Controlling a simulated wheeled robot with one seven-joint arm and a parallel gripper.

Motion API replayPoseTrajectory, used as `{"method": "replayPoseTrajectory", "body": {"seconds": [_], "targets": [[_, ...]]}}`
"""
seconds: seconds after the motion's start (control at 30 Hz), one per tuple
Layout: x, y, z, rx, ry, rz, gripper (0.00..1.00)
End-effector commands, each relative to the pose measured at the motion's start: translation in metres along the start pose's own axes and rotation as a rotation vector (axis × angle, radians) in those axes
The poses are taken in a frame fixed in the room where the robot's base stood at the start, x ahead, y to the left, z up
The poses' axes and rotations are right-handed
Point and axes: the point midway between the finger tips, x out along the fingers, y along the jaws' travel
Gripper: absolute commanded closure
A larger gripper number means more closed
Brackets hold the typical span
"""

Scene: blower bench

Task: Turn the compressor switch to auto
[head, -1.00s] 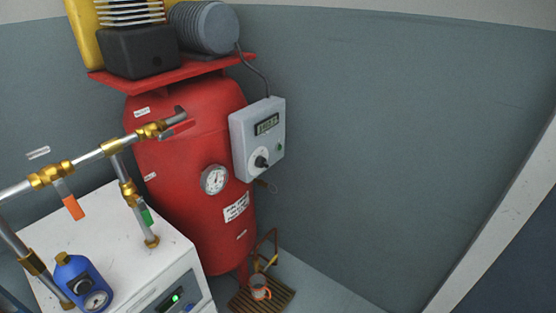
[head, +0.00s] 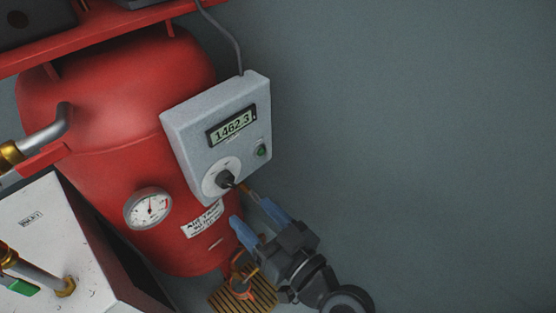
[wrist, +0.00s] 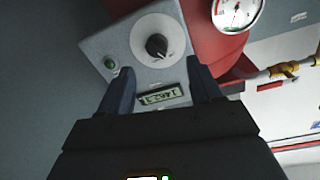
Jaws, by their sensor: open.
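The compressor switch is a black rotary knob (head: 225,179) on a pale round plate, low on the grey control box (head: 185,133). In the wrist view the knob (wrist: 156,46) shows with a light pointer mark; its position labels are too small to read. The box has a display (head: 231,126) reading 1462.3 and a green button (head: 261,151). My gripper (head: 254,213) is open and empty, below and right of the knob in the head view. In the wrist view its fingers (wrist: 155,85) stand apart, with the display between them and the knob beyond. I see no contact with the knob.
The red tank (head: 110,170) carries a round gauge (head: 148,208) and stands left of the box. A white cabinet (head: 50,215) with pipework is at the lower left. A slatted wooden stand (head: 235,300) is on the floor. The wall side at right is clear.

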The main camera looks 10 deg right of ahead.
Motion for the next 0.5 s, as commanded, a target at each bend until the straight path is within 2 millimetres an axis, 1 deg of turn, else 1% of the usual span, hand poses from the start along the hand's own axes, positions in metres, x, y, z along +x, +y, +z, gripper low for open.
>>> {"method": "replayPoseTrajectory", "body": {"seconds": [0.03,0.1,0.17,0.27,0.5], "targets": [[0.006,-0.004,0.0,0.003,0.002,-0.011,0.36],[0.011,-0.005,-0.002,0.006,0.004,-0.016,0.36],[0.015,-0.006,-0.002,0.007,0.005,-0.017,0.36],[0.027,-0.006,-0.004,0.006,0.006,-0.016,0.36],[0.064,-0.006,-0.004,0.006,0.006,-0.014,0.36]]}}
